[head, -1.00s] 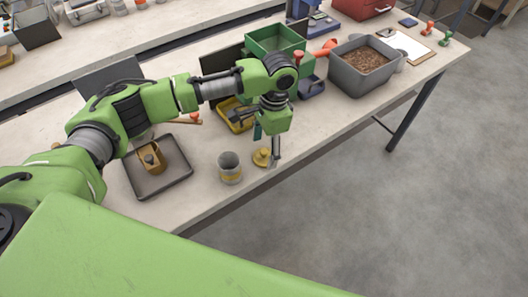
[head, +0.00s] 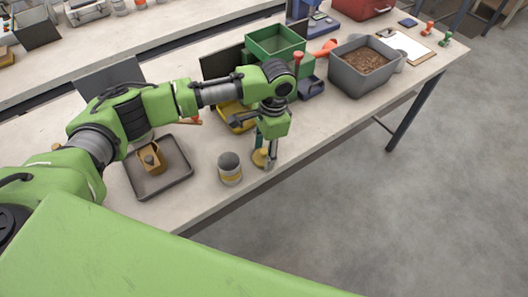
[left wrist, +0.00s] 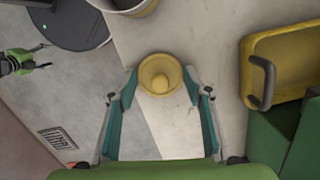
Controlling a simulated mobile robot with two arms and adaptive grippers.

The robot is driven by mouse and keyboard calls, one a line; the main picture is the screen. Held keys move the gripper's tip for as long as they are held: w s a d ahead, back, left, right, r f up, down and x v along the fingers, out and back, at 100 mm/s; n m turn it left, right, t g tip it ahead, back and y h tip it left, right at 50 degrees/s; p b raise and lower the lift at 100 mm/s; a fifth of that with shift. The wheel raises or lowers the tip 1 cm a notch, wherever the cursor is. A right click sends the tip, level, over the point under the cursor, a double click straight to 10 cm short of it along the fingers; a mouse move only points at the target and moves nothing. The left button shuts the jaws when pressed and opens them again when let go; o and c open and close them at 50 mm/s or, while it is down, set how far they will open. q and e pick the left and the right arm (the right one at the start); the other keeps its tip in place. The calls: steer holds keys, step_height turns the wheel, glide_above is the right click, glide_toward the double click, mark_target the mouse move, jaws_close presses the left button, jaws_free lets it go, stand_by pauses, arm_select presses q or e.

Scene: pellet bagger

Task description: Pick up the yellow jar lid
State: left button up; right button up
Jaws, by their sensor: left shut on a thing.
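The yellow jar lid (head: 261,158) is a round disc with a central knob, near the front edge of the bench, just right of the jar. It also shows in the left wrist view (left wrist: 160,75), between my fingertips. My left gripper (head: 264,160) points down over the lid with its fingers on either side, and it is shut on the lid at the rim. The open grey jar with a yellow band (head: 230,169) stands upright to the left; its rim shows at the top of the left wrist view (left wrist: 130,5). My right gripper is not in view.
A yellow bin (head: 232,109) with a handle, a green bin (head: 276,43) and a grey pellet tub (head: 347,78) stand behind and right. The bench's front edge is close.

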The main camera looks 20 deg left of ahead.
arm_select(q)
steer(key=shift+r, duration=0.3)
steer(key=s+d+r+b, duration=0.2)
steer(key=s+d+r, duration=0.75)
steer(key=r, duration=0.25)
steer(key=a+r+p, duration=0.2)
steer(key=a+p, duration=1)
steer(key=a, duration=0.4)
step_height(320, 180, down, 6)
steer(key=w+b, duration=0.1)
steer(key=b, duration=0.5)
steer(key=shift+a, duration=0.15)
steer(key=shift+p, duration=1.1)
